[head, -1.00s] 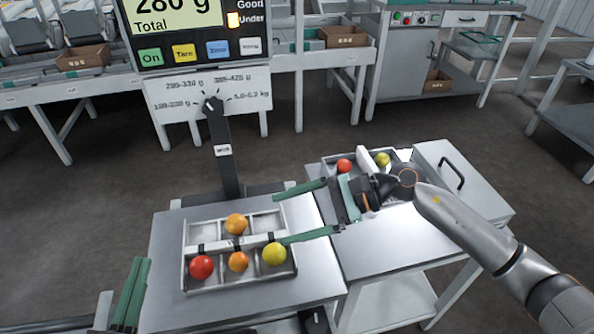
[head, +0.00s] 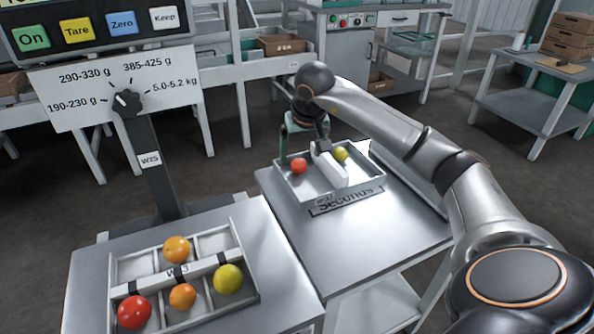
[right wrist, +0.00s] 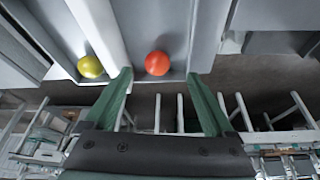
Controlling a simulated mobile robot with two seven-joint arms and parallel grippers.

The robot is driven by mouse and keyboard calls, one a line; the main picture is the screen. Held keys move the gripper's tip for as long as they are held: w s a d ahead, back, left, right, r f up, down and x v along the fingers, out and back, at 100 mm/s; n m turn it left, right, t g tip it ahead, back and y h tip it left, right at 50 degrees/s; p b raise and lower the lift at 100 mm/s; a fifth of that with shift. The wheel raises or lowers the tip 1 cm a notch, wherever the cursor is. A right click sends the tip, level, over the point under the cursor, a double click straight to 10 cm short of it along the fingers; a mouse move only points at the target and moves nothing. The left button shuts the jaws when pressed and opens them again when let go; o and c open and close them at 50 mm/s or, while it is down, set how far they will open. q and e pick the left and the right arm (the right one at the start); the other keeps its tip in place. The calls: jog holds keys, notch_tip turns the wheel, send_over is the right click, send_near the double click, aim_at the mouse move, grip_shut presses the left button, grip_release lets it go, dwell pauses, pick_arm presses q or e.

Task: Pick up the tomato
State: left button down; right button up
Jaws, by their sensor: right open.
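A red tomato (head: 299,166) lies in the left compartment of the Seconds tray (head: 346,203). A yellow tomato (head: 341,154) lies in its right compartment, across the white divider (head: 328,170). My right gripper (head: 289,132) is behind the tray's far side, partly hidden by its own wrist. In the right wrist view its green fingers (right wrist: 160,79) are open and empty. The red tomato (right wrist: 157,63) shows just beyond the fingertips, between their lines; contact cannot be told. The yellow tomato (right wrist: 90,66) is left of the fingers. My left gripper is out of view.
A divided tray (head: 252,268) on the scale at lower left holds several red, orange and yellow tomatoes. The scale's post (head: 150,160) and dial sign (head: 115,88) stand behind it. The steel tabletop (head: 300,240) before the Seconds tray is clear.

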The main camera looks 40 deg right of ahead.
aim_at(300, 163)
jog(key=b+x, duration=0.1)
jog(key=x, duration=0.2)
jog(key=b+x, duration=0.1)
jog(key=x, duration=0.2)
jog(key=shift+d, duration=0.25)
jog(key=shift+c, duration=0.4)
jog(key=c, duration=0.9)
